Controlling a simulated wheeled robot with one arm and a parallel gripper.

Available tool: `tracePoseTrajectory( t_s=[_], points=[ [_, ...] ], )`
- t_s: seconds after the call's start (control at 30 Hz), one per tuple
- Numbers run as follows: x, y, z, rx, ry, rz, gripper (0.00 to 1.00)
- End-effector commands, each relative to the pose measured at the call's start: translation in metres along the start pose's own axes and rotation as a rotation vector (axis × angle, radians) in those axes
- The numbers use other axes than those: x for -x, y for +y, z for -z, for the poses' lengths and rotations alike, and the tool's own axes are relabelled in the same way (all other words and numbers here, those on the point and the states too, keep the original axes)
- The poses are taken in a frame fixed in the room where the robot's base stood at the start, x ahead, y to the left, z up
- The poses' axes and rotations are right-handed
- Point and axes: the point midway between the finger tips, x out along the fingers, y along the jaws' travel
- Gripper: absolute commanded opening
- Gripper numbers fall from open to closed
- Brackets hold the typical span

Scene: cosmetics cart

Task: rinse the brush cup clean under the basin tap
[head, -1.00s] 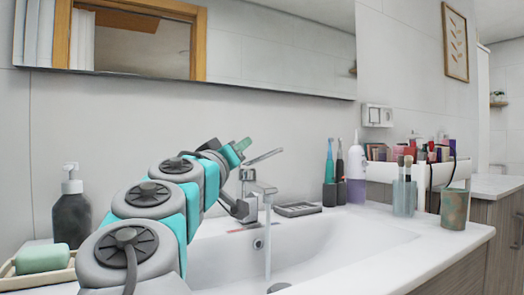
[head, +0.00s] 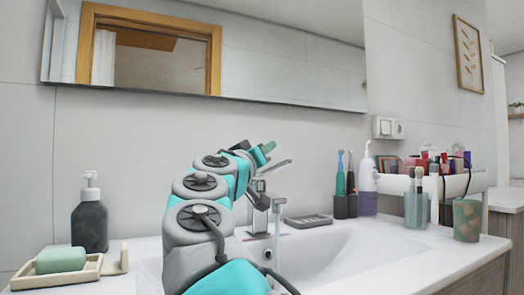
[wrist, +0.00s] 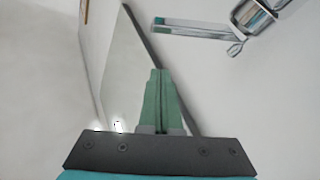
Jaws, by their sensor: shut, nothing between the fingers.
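My gripper (head: 264,152) is shut and empty, raised beside the tap (head: 260,193). Its green fingers (wrist: 160,98) are pressed together in the wrist view, where part of the tap (wrist: 262,14) shows at top right. A thin stream of water (head: 277,235) falls from the tap into the white basin (head: 345,262). A clear bluish cup with makeup brushes (head: 417,209) stands upright on the right of the counter. A stained green-brown cup (head: 466,221) stands upright to its right. I cannot tell for certain which is the brush cup. My arm hides part of the basin.
A soap dish (head: 308,220), two toothbrushes (head: 345,200) in dark holders and a purple-white bottle (head: 367,185) stand behind the basin. A cosmetics cart (head: 450,184) is behind the cups. A dark dispenser (head: 90,220) and green soap (head: 60,260) are at left.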

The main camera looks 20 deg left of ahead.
Motion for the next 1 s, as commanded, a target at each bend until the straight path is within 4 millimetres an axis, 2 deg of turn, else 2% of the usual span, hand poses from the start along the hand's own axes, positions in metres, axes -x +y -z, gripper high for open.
tracePoseTrajectory(
  t_s=[0.13, 0.43, 1.0],
  points=[
    [-0.017, -0.002, 0.001, 0.0, 0.0, 0.003, 0.0],
    [-0.042, -0.001, 0.001, 0.001, 0.0, 0.001, 0.0],
    [-0.028, 0.0, -0.034, 0.003, 0.001, -0.001, 0.0]
  ],
)
